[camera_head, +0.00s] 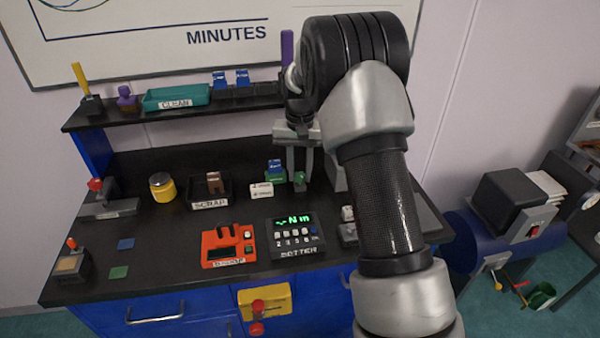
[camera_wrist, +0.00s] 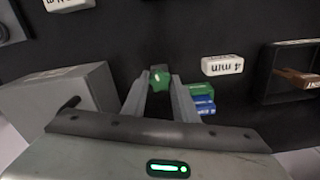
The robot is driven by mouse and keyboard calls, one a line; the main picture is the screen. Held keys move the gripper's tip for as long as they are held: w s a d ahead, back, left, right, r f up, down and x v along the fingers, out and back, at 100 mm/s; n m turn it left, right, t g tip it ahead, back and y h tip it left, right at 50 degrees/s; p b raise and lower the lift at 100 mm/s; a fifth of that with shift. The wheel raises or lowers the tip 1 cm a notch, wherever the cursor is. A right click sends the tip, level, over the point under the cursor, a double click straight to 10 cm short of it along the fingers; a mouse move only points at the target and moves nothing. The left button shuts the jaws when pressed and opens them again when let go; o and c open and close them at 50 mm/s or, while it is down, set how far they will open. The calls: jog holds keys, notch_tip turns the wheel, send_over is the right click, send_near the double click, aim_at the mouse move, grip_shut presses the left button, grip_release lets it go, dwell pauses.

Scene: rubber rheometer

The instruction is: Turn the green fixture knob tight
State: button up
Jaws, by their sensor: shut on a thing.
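The green fixture knob (camera_wrist: 160,80) sits between the two fingertips of my gripper (camera_wrist: 164,84) in the wrist view. The fingers are shut on it from both sides. In the head view the green knob (camera_head: 299,178) shows small below my gripper (camera_head: 299,172), which points down at the bench. My arm hides part of the bench to the right of the knob. I cannot tell from the picture how far the knob is turned.
Green and blue blocks (camera_wrist: 200,100) lie close beside my right finger in the wrist view. A grey box (camera_wrist: 62,104) stands to the left. A white "4 min" label block (camera_wrist: 222,65) and the dark scrap tray (camera_head: 228,194) are nearby. The setter panel (camera_head: 290,252) is in front.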

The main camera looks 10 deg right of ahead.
jog(key=shift+r+m+p, duration=0.1)
jog(key=shift+m+p, duration=0.25)
jog(key=shift+m, duration=1.95)
jog(key=shift+m+p, duration=0.4)
jog(key=shift+m, duration=0.3)
jog(key=m, duration=0.3)
jog(key=shift+p, duration=0.3)
jog(key=o, duration=0.9)
